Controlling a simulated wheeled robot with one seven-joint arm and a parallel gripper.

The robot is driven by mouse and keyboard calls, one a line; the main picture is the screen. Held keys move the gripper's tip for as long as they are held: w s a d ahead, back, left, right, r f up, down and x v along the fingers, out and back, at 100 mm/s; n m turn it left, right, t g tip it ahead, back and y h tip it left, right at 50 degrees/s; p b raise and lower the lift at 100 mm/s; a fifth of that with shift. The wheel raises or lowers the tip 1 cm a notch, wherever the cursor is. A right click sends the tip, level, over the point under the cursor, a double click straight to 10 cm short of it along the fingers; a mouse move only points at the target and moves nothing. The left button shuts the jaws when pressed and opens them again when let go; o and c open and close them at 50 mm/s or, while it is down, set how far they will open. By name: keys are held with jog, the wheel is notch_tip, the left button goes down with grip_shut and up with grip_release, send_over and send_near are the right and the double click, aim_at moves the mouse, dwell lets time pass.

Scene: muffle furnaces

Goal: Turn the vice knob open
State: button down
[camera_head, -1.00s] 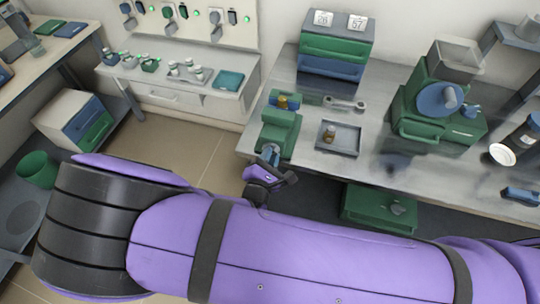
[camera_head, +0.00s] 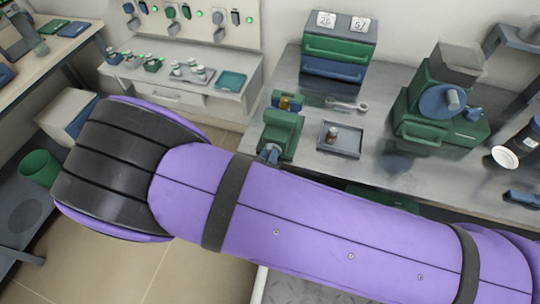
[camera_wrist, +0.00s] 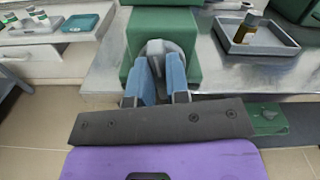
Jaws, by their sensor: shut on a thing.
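The green vice (camera_head: 280,135) stands at the left front edge of the metal bench; its green body also shows in the wrist view (camera_wrist: 160,22). Its grey round knob (camera_wrist: 154,47) faces me at the front of the body. My gripper (camera_wrist: 158,70) has its blue fingers on both sides of the knob's narrow grey part and is shut on it. In the head view only the fingertip area (camera_head: 268,154) shows beside the vice; my purple arm hides the rest of the gripper.
A grey tray (camera_head: 340,139) with a small brown bottle (camera_head: 332,134) lies right of the vice, and a wrench (camera_head: 347,104) lies behind it. A green and blue drawer box (camera_head: 338,47) stands at the back. A green machine (camera_head: 432,105) stands farther right.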

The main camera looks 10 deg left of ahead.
jog(key=n, duration=0.9)
jog(key=f+n, duration=0.1)
jog(key=n, duration=1.7)
jog(key=shift+s+a+f+n, duration=0.1)
jog(key=shift+a+f+n, duration=0.05)
jog(key=shift+f+n, duration=0.25)
jog(key=c, duration=1.1)
grip_release()
jog(key=shift+r, duration=0.1)
jog(key=s, duration=1)
jog(key=shift+s+a, duration=0.35)
jog(key=shift+a, duration=0.05)
